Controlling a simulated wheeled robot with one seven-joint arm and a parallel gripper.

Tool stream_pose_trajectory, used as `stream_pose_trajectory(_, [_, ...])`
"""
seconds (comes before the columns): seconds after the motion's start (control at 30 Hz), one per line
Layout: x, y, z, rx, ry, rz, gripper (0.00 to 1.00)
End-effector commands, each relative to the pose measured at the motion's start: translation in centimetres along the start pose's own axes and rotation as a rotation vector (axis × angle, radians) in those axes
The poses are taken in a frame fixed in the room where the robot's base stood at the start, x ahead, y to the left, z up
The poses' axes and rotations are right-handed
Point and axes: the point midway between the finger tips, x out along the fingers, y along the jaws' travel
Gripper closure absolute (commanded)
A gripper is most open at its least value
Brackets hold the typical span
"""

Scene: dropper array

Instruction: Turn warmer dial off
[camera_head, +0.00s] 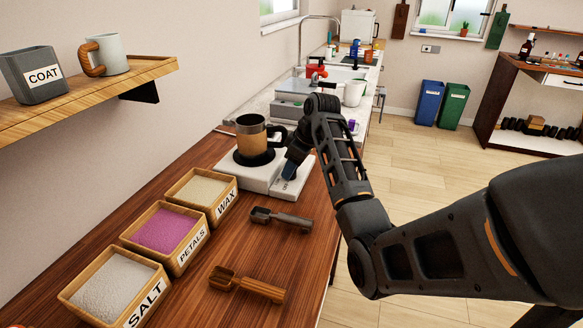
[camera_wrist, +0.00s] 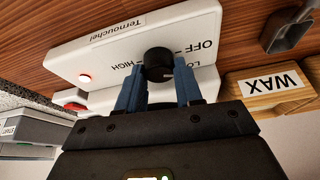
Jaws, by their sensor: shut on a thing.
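The white warmer (camera_head: 257,176) sits on the wooden counter with a brown mug (camera_head: 251,140) on its dark round plate. In the wrist view its panel (camera_wrist: 110,50) shows the labels OFF, LOW and HIGH, and a red light (camera_wrist: 85,78) that looks lit. The black dial (camera_wrist: 158,62) is between the fingertips of my gripper (camera_wrist: 159,88), which is shut on it. In the head view my gripper (camera_head: 290,171) reaches down to the warmer's front panel, and the dial is hidden. I cannot tell which label the dial points to.
Boxes of wax (camera_head: 201,189), petals (camera_head: 163,232) and salt (camera_head: 113,287) stand left of the warmer. A dark scoop (camera_head: 281,219) and a brown scoop (camera_head: 246,285) lie in front of them. A grey device (camera_head: 303,86) stands behind the warmer.

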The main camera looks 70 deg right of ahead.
Motion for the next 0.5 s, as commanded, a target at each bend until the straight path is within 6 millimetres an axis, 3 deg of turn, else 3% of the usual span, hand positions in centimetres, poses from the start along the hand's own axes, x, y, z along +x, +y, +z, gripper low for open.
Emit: stream_pose_trajectory(0.5, [-0.09, 0.19, -0.05, -0.282, 0.000, -0.116, 0.95])
